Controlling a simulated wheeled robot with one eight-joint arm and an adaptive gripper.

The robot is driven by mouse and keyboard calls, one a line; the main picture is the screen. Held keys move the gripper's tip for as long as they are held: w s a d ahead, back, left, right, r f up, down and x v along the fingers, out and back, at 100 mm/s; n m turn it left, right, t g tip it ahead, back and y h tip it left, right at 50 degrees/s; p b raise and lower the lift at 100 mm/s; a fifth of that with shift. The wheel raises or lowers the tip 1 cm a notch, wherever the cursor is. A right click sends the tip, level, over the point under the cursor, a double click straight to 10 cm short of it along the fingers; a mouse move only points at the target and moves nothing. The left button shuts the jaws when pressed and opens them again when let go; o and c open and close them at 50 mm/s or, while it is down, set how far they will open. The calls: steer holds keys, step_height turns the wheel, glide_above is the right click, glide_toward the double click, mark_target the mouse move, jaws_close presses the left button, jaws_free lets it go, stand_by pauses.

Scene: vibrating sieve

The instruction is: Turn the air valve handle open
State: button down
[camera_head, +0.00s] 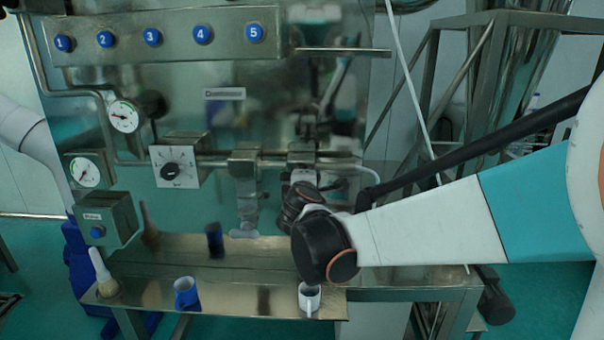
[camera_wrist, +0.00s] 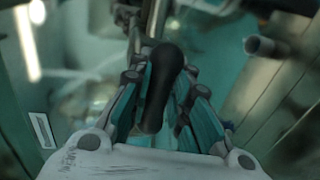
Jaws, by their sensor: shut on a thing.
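In the wrist view the air valve handle (camera_wrist: 158,92) is a dark, rounded lever between the fingers of my gripper (camera_wrist: 160,105). The teal finger pads stand on both sides of it, and my gripper is shut on it. The handle points toward the camera, with pipework behind it. In the head view my wrist and forearm hide the handle and most of my gripper, in front of the right end of the horizontal pipe (camera_head: 335,161).
A steel shelf (camera_head: 225,295) below holds a blue cup (camera_head: 187,294), a white mug (camera_head: 309,299) and a brush (camera_head: 102,273). Gauges (camera_head: 124,115), a dial box (camera_head: 181,162) and numbered blue buttons (camera_head: 152,37) are on the panel at left. Metal framing (camera_head: 480,50) stands at right.

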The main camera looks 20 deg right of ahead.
steer(key=shift+s, duration=0.1)
stand_by(0.3)
steer(key=c, duration=1.5)
jaws_free()
steer(key=shift+o, duration=0.2)
steer(key=v, duration=1.2)
